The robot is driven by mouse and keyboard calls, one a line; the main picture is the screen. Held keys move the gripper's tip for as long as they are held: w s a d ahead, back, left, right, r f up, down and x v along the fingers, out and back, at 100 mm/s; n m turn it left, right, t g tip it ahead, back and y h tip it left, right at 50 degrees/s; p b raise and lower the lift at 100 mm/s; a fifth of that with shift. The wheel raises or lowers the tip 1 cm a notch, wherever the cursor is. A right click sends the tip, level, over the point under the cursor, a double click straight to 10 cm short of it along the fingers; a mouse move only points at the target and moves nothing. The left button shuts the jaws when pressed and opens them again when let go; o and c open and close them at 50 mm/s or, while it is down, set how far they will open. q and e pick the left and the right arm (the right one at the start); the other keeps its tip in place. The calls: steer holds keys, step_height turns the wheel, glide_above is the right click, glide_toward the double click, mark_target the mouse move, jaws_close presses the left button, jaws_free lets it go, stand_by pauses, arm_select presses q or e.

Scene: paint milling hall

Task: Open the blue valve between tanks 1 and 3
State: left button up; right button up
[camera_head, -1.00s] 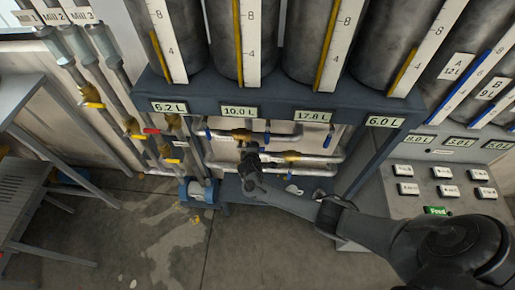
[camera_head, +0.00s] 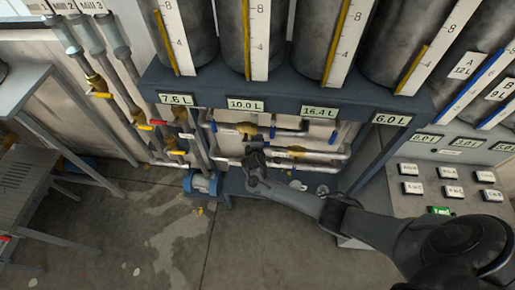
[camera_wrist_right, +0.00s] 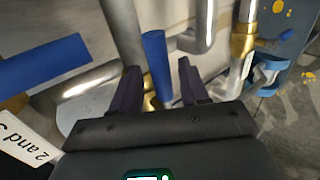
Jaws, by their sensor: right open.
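The tanks stand in a row above a dark frame with level displays: tank 1's (camera_head: 177,99) reads 7.6 L and tank 3's (camera_head: 320,112) reads 16.4 L. Below run pipes with brass valves, one an upper brass valve (camera_head: 247,131). My right gripper (camera_head: 255,158) reaches the lower pipes from the right. In the right wrist view my right gripper (camera_wrist_right: 162,85) is open, its fingers on either side of a blue handle (camera_wrist_right: 156,60). I cannot tell whether they touch it, or read that valve's label. A label (camera_wrist_right: 25,140) at left ends in "2 and 3". My left gripper is out of view.
Another blue handle (camera_wrist_right: 42,68) lies close left of my right fingers. A blue-ended pump or pipe fitting (camera_head: 203,184) stands on the floor left of the pipes. A button panel (camera_head: 450,185) is at right.

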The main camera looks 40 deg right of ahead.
steer(key=p+v, duration=0.1)
steer(key=v, duration=0.9)
steer(key=shift+p, duration=0.35)
steer(key=shift+f, duration=0.1)
steer(key=s+a+f+g+y+p, duration=0.1)
steer(key=s+a+f+y, duration=0.2)
steer(key=s, duration=0.6)
steer(key=s+a+f+g+p, duration=0.1)
steer(key=s+a+f+g, duration=0.1)
steer(key=s+f, duration=0.5)
steer(key=s+a+r+m+y, duration=0.2)
steer(key=s+r, duration=0.1)
steer(key=r, duration=0.5)
steer(key=s+a+r+m+y+p, duration=0.1)
steer(key=s+a+r+m+y, duration=0.1)
steer(key=r, duration=0.5)
steer(key=s+a+r+m+y, duration=0.1)
steer(key=s+a+r, duration=0.3)
steer(key=r, duration=0.4)
steer(key=shift+s+r+m+g+y, duration=0.3)
steer(key=shift+s+m+y, duration=0.1)
steer(key=shift+s+m, duration=0.4)
